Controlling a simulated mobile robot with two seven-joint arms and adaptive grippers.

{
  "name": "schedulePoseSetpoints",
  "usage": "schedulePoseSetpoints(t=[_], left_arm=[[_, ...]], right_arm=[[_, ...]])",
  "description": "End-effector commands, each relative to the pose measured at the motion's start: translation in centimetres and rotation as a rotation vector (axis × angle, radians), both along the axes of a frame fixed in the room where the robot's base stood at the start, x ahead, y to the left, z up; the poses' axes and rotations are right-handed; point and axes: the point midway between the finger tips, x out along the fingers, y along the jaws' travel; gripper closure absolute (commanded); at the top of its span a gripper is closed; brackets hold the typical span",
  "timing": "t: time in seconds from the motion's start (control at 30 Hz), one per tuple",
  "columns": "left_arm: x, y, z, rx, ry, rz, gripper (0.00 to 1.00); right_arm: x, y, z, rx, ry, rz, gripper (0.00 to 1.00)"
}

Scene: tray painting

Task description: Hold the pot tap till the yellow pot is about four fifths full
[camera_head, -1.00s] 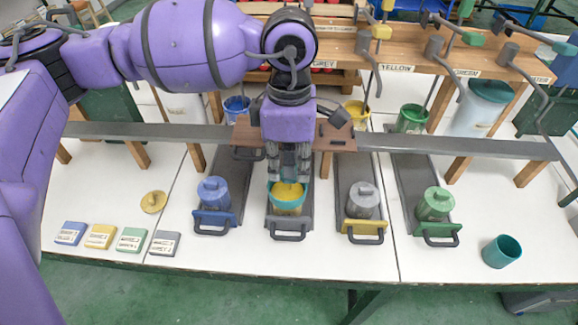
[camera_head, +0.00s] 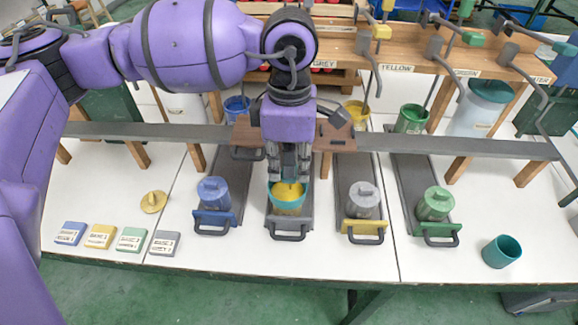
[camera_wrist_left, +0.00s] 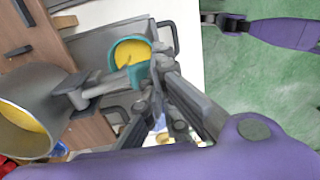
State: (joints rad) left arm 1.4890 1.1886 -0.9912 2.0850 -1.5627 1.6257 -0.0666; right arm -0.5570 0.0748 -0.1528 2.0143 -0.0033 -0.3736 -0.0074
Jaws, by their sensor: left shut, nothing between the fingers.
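A teal pot (camera_head: 287,204) with yellow paint in it stands on a dark sliding tray (camera_head: 303,220) at the middle of the table. In the left wrist view the pot (camera_wrist_left: 132,38) shows a wide yellow surface below its rim; its exact depth is hard to judge. A grey tap (camera_wrist_left: 105,86) runs from a large grey vessel (camera_wrist_left: 32,138) holding yellow paint and ends close to the pot. My left gripper (camera_head: 290,178) points down just behind and over the pot, fingers shut and empty, beside the tap. Whether they touch the tap is hidden.
Lidded blue (camera_head: 213,200), grey (camera_head: 363,201) and green (camera_head: 435,205) pots stand on neighbouring trays. A grey rail (camera_head: 450,146) crosses behind. An empty teal pot (camera_head: 501,251) stands at right; coloured labelled blocks (camera_head: 131,239) and a yellow lid (camera_head: 153,201) lie at left.

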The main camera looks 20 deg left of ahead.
Motion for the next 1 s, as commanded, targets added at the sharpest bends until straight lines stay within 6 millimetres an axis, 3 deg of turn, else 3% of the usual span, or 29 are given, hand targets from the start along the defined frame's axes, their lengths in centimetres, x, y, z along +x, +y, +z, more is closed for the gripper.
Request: schedulePoseSetpoints(t=[0.23, 0.37, 0.57, 0.8, 1.0], left_arm=[[0.0, 0.0, 0.0, 0.000, 0.000, 0.000, 1.00], [0.0, 0.0, 1.1, 0.000, -0.002, 0.001, 1.00], [0.0, 0.1, 5.3, -0.001, -0.011, 0.003, 1.00], [-1.3, -0.3, 9.8, -0.001, -0.002, 0.002, 1.00], [-2.0, -0.5, 12.7, 0.000, -0.001, 0.002, 1.00]], right_arm=[[0.0, 0.0, 0.0, 0.000, -0.001, 0.000, 0.29], [0.5, 0.0, 0.7, 0.001, -0.011, 0.000, 0.29], [1.9, 0.0, 3.2, 0.006, -0.048, -0.007, 0.29], [0.2, -0.2, 1.8, 0.002, -0.012, -0.008, 0.29], [-0.1, -0.2, 1.6, 0.002, -0.008, -0.008, 0.29]])
